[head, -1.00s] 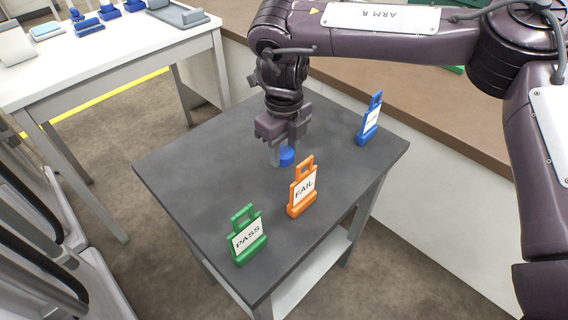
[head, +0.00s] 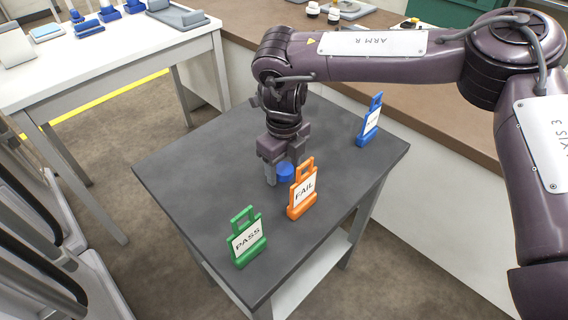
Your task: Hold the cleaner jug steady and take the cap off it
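A blue round cap (head: 286,173) is at the grey table top, between the fingers of my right gripper (head: 284,170). The gripper points down over the middle of the table, and its fingers look spread to either side of the cap. The cap seems to rest on the table, but its underside does not show clearly. The cleaner jug is not in view. My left gripper is not in view.
On the grey table (head: 200,165) stand a green PASS sign (head: 246,240), an orange FAIL sign (head: 302,192) close by the gripper, and a blue sign (head: 370,122). A white table (head: 120,50) with blue items is at the upper left. A brown counter (head: 440,125) runs behind.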

